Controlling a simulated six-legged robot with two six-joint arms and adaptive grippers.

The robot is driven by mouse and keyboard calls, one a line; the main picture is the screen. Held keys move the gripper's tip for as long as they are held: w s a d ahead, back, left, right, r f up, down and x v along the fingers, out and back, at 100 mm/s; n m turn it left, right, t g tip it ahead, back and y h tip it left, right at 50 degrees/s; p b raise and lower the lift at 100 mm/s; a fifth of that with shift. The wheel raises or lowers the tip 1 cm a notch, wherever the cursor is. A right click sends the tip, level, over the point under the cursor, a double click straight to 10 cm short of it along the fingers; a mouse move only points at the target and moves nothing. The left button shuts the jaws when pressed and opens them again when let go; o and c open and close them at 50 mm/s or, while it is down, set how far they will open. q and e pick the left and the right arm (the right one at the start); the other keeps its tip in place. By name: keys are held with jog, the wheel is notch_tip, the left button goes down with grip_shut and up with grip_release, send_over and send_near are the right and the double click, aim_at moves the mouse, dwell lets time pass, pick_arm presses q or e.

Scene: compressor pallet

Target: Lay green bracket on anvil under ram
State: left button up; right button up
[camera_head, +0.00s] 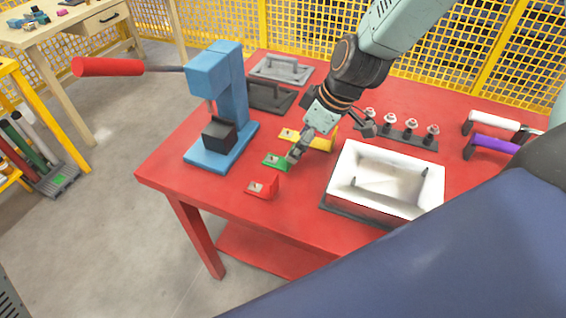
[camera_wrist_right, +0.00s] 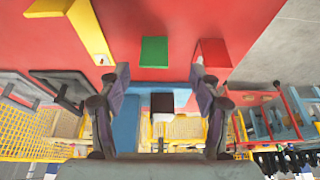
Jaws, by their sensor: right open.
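The green bracket (camera_head: 273,160) lies on the red table between a red bracket (camera_head: 264,188) and a yellow bracket (camera_head: 322,142). The blue press (camera_head: 232,90) stands to its left, with a black anvil block (camera_head: 219,134) on its base under the ram (camera_head: 211,106). My right gripper (camera_head: 329,142) is open and empty above the table, close to the green and yellow brackets. In the right wrist view the green bracket (camera_wrist_right: 154,51) shows between and beyond the spread fingertips (camera_wrist_right: 159,78), apart from both. My left gripper is not in view.
The press has a long red handle (camera_head: 107,67) reaching left. A white open box (camera_head: 360,201) stands right of the brackets. Dark plates with handles (camera_head: 270,96) lie behind, and a rack of several knobs (camera_head: 410,138) stands farther right. The table's front left corner is clear.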

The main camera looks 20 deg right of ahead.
aim_at(291, 166)
jog(key=shift+w+f+b, duration=0.35)
jog(key=shift+w+f, duration=0.1)
jog(key=shift+f, duration=0.2)
jog(key=shift+a+f+b, duration=0.2)
jog(key=shift+f+b, duration=0.2)
jog(key=shift+b, duration=0.15)
jog(key=b+x, duration=0.3)
jog(key=shift+w+d+f, duration=0.2)
jog(key=shift+w+f, duration=0.05)
jog(key=shift+w, duration=0.05)
jog(key=shift+a+f+b, duration=0.15)
jog(key=shift+f+b, duration=0.1)
jog(key=shift+b, duration=0.05)
jog(key=shift+s+r, duration=0.1)
